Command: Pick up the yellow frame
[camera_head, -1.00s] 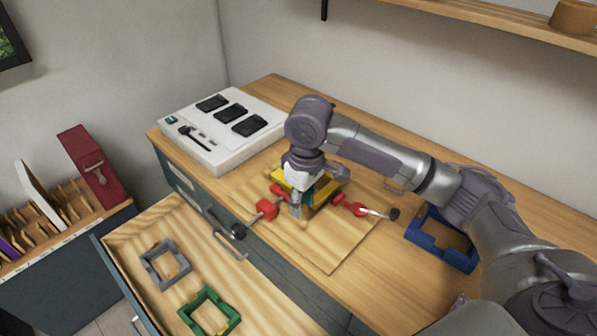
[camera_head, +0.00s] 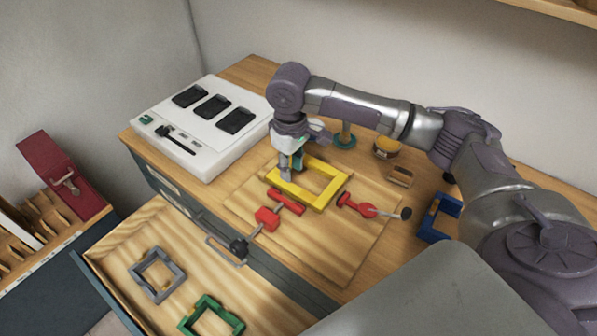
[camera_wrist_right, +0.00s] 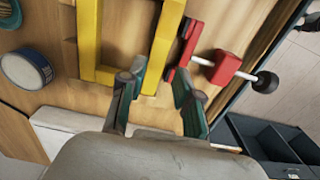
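The yellow frame (camera_head: 300,196) lies on a wooden board (camera_head: 345,245) on the worktop. My right gripper (camera_head: 289,170) points down at the frame's left corner and hides part of it. In the right wrist view the gripper (camera_wrist_right: 158,86) is open. One bar of the yellow frame (camera_wrist_right: 163,45) runs up to the space between its fingertips; whether they touch it I cannot tell. A red clamp (camera_wrist_right: 225,68) lies close beside the right-hand finger; it also shows in the head view (camera_head: 267,218). My left gripper is not in view.
A second red clamp (camera_head: 358,206) lies right of the yellow frame. A blue frame (camera_head: 432,234) is farther right. A white device (camera_head: 190,150) stands at the left. The open drawer (camera_head: 185,235) holds a grey frame (camera_head: 137,272) and a green frame (camera_head: 190,322).

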